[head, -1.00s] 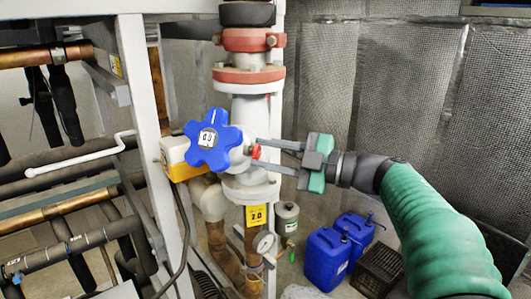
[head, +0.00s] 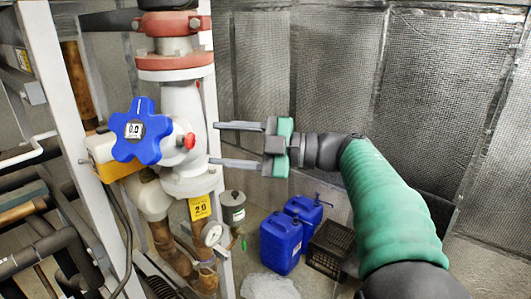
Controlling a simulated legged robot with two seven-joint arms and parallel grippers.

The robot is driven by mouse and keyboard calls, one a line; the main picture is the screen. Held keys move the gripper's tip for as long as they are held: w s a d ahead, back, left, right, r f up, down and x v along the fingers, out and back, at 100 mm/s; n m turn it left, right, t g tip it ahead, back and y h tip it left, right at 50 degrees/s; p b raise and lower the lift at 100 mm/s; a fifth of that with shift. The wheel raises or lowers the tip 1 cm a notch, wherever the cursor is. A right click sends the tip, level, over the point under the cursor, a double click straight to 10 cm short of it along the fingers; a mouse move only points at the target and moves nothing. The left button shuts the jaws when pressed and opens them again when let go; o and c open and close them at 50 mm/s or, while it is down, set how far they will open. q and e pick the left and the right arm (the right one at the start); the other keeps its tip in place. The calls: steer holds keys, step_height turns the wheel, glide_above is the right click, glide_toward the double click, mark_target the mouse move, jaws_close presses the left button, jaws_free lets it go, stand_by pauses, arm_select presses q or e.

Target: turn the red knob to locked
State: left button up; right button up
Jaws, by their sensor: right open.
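The small red knob (head: 188,141) sticks out from the right side of the white valve body (head: 182,160), beside the big blue star-shaped handwheel (head: 138,130). The handwheel has a small display on its face. My right gripper (head: 212,144) is open, its two grey fingers pointing left toward the knob. The fingertips are a short way right of the knob, apart from it, with nothing between them. The knob's lock marking is too small to read. My left gripper is not in view.
A white post (head: 75,130) and dark pipes stand at the left. Blue canisters (head: 281,242) and a dark crate (head: 328,248) stand on the floor.

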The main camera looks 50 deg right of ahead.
steer(key=b+v, duration=0.2)
steer(key=v, duration=1)
steer(key=shift+d+f+b, duration=0.2)
steer(key=shift+b, duration=0.1)
steer(key=shift+a, duration=0.1)
